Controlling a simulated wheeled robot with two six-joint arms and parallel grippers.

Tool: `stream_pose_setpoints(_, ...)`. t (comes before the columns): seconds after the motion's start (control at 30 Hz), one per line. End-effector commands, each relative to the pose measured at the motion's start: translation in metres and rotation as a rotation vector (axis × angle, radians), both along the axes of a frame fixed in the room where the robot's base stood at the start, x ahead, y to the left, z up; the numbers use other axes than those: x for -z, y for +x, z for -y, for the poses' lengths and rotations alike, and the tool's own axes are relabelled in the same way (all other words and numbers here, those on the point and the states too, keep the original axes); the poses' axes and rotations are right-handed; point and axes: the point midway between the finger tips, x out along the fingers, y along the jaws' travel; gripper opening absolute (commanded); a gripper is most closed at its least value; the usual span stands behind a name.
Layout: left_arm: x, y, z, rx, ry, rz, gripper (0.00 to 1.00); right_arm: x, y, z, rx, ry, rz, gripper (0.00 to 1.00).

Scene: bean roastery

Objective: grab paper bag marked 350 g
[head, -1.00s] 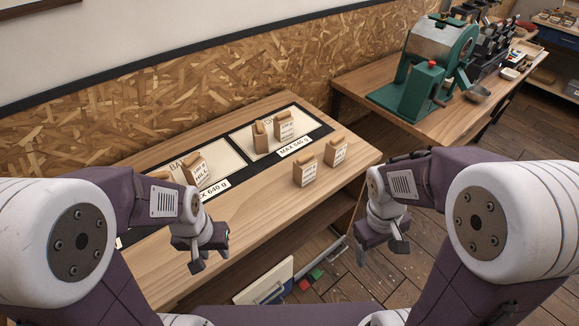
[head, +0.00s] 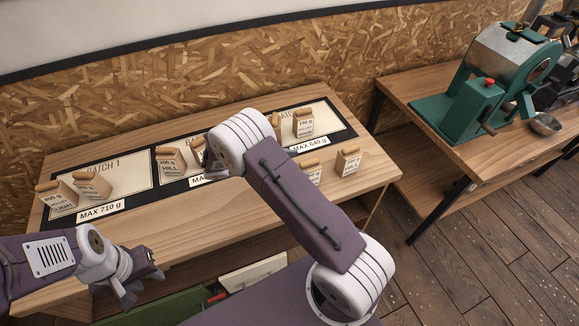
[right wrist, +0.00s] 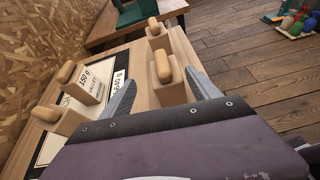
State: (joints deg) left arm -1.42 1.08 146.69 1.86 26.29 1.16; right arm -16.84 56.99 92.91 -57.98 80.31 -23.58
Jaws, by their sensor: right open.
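Two paper bags stand on bare wood at the table's right end: a left one (head: 312,171) partly behind my right arm and a right one (head: 348,161). Their weights are too small to read, so I cannot tell which bag says 350 g. In the right wrist view, my right gripper (right wrist: 160,80) is open, its fingers on either side of the nearer loose bag (right wrist: 169,88); contact is not clear. The other loose bag (right wrist: 157,42) stands beyond. My left gripper (head: 142,283) looks open and empty at the front left.
A bag marked 150 g (right wrist: 86,82) stands on a batch mat beside my right gripper, with another bag (right wrist: 50,121) near it. More bags, one marked 200 g (head: 170,162) and one 400 g (head: 56,198), stand on other mats. A green roaster (head: 485,90) is on the right-hand table.

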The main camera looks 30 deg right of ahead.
Motion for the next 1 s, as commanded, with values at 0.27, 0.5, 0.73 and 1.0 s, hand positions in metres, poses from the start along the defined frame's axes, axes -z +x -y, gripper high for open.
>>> stream_pose_setpoints(0.27,-0.004,0.0,0.0,0.0,0.0,0.0,0.36,0.021,-0.009,-0.011,-0.041,-0.021,-0.071,0.71)
stream_pose_setpoints(0.5,-0.013,0.0,0.0,0.0,0.0,0.0,0.36,0.028,-0.013,0.012,-0.036,-0.021,-0.074,0.71)
stream_pose_setpoints(0.73,-0.018,0.0,0.0,0.0,0.0,0.0,0.36,0.036,-0.014,0.031,-0.036,-0.02,-0.071,0.71)
stream_pose_setpoints(1.0,-0.031,0.0,0.0,0.0,0.0,0.0,0.36,0.052,-0.017,0.071,-0.037,-0.02,-0.071,0.71)
